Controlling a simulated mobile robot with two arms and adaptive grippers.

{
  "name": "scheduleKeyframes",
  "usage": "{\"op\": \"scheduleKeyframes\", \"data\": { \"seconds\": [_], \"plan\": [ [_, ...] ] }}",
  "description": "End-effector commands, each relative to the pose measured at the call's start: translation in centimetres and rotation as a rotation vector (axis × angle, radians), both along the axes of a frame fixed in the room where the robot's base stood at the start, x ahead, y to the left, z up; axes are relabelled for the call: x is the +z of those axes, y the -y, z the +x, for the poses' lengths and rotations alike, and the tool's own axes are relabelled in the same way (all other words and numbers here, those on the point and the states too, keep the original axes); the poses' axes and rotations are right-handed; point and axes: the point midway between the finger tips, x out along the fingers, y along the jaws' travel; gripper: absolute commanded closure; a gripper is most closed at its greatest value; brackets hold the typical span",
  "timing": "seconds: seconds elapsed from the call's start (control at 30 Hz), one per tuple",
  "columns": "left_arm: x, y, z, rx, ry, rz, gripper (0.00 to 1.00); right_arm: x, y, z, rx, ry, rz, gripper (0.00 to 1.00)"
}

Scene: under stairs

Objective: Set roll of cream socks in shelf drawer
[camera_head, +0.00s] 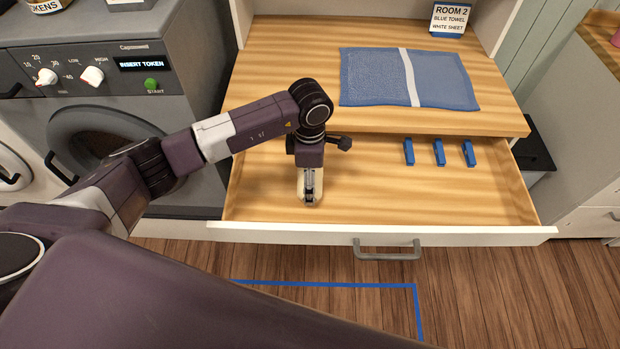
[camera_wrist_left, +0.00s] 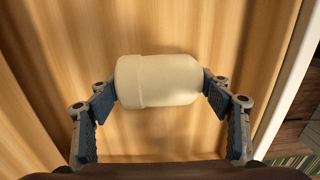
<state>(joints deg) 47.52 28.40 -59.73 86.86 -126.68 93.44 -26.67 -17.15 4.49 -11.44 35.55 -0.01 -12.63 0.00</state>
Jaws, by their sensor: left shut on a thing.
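The roll of cream socks (camera_wrist_left: 158,80) is between the two fingers of my left gripper (camera_wrist_left: 160,88) in the left wrist view, with a fingertip against each end. In the head view my left gripper (camera_head: 310,197) points down inside the open shelf drawer (camera_head: 400,193), on its left side near the front. Only a little of the cream roll (camera_head: 309,203) shows there around the fingers. I cannot tell whether the roll touches the drawer floor. My right gripper is not in view.
Several blue clips (camera_head: 439,152) lie in the drawer's right half. A grey washing machine (camera_head: 100,100) stands at left. The drawer's middle is clear.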

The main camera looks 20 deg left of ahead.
Motion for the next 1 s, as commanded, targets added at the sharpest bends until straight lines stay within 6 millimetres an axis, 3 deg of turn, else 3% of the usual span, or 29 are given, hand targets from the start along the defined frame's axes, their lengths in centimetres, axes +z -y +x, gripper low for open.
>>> {"op": "scheduleKeyframes", "data": {
  "seconds": [0.43, 0.47, 0.5, 0.63, 1.0],
  "plan": [
    [-0.65, -0.03, -0.01, 0.000, 0.000, 0.001, 0.72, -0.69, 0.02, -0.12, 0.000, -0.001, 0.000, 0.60],
    [-0.62, -0.02, -0.01, 0.000, 0.000, 0.001, 0.27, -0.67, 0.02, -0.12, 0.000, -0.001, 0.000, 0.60],
    [-0.54, -0.02, -0.01, 0.000, 0.000, 0.001, 0.23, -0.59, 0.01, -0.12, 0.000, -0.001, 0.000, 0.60],
    [-0.54, -0.01, 0.00, 0.000, 0.000, 0.000, 0.09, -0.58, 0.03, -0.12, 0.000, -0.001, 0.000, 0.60],
    [-0.09, 0.00, 0.05, -0.001, 0.001, 0.000, 0.08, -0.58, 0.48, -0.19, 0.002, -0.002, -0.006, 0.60]
  ]
}}
